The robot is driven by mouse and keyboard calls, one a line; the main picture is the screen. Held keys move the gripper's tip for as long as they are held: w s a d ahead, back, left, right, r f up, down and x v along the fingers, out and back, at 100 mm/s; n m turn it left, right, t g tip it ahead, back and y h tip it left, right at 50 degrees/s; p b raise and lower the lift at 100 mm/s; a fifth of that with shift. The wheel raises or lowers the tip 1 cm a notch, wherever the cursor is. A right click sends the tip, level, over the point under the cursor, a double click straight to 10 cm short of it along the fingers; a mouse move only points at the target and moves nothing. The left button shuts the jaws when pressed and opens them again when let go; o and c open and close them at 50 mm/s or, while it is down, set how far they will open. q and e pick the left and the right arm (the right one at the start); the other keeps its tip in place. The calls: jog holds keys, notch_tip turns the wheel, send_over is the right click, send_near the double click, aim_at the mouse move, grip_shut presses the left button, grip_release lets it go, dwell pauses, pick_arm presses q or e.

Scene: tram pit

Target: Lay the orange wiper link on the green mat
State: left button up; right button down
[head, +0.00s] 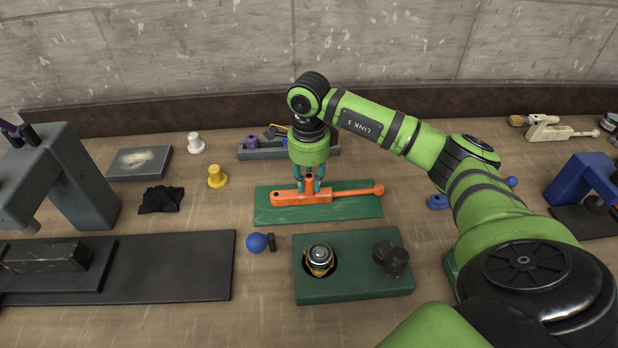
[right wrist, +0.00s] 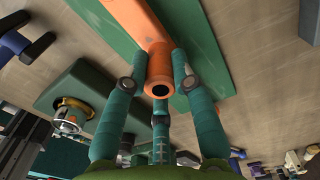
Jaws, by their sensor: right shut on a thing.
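The orange wiper link (head: 345,193) is a long bar with a ball at its right end and a wide block at its left. It lies along the green mat (head: 360,211), or just above it; I cannot tell if it touches. My right gripper (head: 310,188) points down with its fingers closed around the upright orange post of the link. In the right wrist view the fingers (right wrist: 160,80) press on the hollow-topped orange post (right wrist: 160,89), and the green mat (right wrist: 209,55) shows behind. My left gripper is not in view.
A green block (head: 355,288) with a metal-topped part and dark knobs stands in front of the mat. A blue ball (head: 257,243) lies left of that block. A grey tray (head: 262,153) is behind the mat. A yellow peg (head: 217,177) stands to the left.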

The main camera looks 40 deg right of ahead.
jog(key=shift+f, duration=0.2)
jog(key=c, duration=1)
grip_release()
jog(key=shift+r, duration=0.1)
jog(key=shift+o, duration=0.2)
notch_tip(320, 180, up, 12)
